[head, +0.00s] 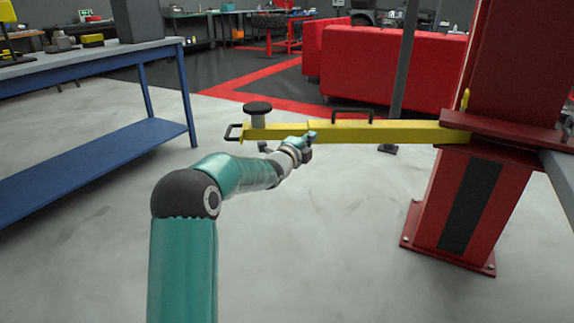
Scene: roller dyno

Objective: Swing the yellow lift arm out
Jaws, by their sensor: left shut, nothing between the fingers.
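The yellow lift arm (390,132) reaches out to the left from the red lift post (468,210). It is level, with a black handle on its top and a round black pad (257,108) near its free end. A small dark loop sticks out at its left tip. My left gripper (311,142) is shut and empty. It is at the near side of the lift arm, close to the arm's middle-left part. I cannot tell whether it touches the arm. My right gripper is not in view.
A blue workbench (90,165) stands on the left. Red sofas (390,68) are behind the lift arm, with a thin grey pole (404,70) in front of them. The grey floor (320,240) below and in front of the lift arm is clear.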

